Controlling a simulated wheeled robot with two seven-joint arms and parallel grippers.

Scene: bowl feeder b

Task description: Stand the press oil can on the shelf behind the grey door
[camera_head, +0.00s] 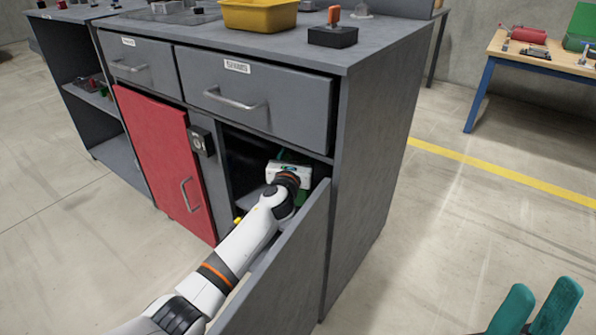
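The grey door (288,280) of the right-hand cupboard stands swung open toward me. Behind it is the dark cupboard opening with a grey shelf (248,198) partly in sight. My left arm reaches in past the door, and my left gripper (291,168) is inside the opening above the shelf. Its white body and bits of green finger show, but its fingertips are mostly hidden. I cannot make out the press oil can, in the gripper or on the shelf. My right gripper (543,293) shows two teal fingers, apart and empty, at the bottom right, over the floor.
A shut red door (160,160) is left of the opening, and two shut drawers (255,100) are above. The worktop holds a yellow bin (260,14) and a dark block with an orange handle (333,30). A wooden table (540,62) stands back right. Floor right of the cabinet is clear.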

